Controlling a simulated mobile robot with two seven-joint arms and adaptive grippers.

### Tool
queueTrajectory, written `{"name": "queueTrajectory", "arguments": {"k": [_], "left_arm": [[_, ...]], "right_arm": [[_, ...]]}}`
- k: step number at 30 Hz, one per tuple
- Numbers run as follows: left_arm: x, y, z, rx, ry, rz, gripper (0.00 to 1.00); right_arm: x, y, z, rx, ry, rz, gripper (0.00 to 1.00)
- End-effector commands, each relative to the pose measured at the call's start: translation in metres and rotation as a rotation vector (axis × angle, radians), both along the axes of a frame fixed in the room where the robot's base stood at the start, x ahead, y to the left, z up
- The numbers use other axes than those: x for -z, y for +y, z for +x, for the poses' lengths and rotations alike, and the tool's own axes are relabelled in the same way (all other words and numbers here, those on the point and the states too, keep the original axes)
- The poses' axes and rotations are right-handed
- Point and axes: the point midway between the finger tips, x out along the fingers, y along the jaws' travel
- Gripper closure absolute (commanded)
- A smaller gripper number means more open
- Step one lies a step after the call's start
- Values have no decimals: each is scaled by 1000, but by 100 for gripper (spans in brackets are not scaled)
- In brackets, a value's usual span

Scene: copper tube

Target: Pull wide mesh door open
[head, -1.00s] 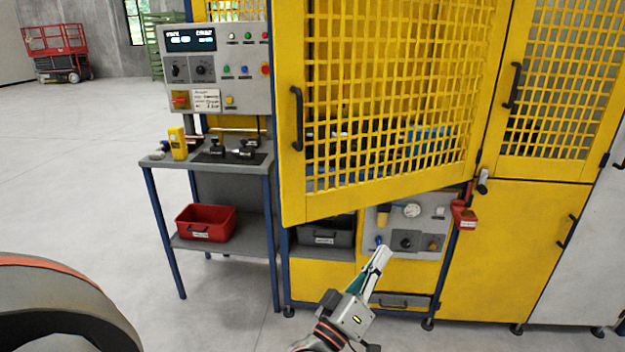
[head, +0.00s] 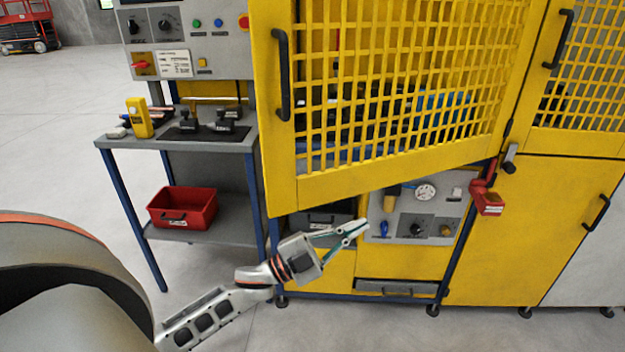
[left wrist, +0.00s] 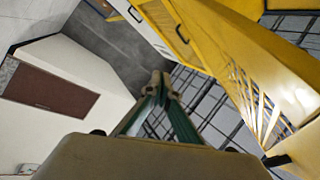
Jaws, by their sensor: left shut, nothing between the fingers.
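The wide yellow mesh door (head: 345,187) stands partly open in the head view, its left edge swung out toward me. Its black handle (head: 282,75) is near that free edge. My left gripper (head: 362,228) is shut and empty, below the door's bottom edge and in front of the lower panel. In the left wrist view its fingertips (left wrist: 160,80) meet, and the yellow door (left wrist: 225,45) shows to their upper right. The gripper looks apart from the door and its handle. My right gripper is not in view.
A side table (head: 240,146) with a yellow device (head: 140,118) and a red bin (head: 183,208) stands left of the machine. A gauge panel (head: 415,215) and a red holder (head: 487,200) are under the door. Open floor lies at the left.

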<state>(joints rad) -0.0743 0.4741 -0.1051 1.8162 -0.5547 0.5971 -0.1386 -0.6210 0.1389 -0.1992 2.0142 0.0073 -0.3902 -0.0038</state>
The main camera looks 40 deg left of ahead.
Motion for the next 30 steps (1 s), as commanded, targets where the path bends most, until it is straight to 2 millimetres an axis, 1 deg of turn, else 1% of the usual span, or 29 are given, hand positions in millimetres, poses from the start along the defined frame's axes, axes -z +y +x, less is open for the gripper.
{"name": "queueTrajectory", "arguments": {"k": [1,3,7,11,14,17,23,25,27,30], "left_arm": [[-12,1,2,43,-59,27,100],[-31,1,1,108,-140,65,100],[-60,5,-6,240,-279,145,100],[-86,14,-19,385,-399,239,100],[-104,28,-32,505,-478,321,100],[-121,47,-48,628,-531,403,100],[-157,97,-82,845,-555,533,100],[-165,114,-92,903,-539,559,100],[-172,128,-101,947,-519,575,100],[-181,142,-110,986,-499,587,100]], "right_arm": [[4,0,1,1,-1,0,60],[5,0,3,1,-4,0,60],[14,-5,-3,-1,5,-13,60],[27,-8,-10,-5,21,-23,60],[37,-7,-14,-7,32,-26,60],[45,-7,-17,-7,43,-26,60],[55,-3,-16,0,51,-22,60],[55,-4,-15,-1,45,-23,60],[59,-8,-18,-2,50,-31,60],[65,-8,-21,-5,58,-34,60]]}}
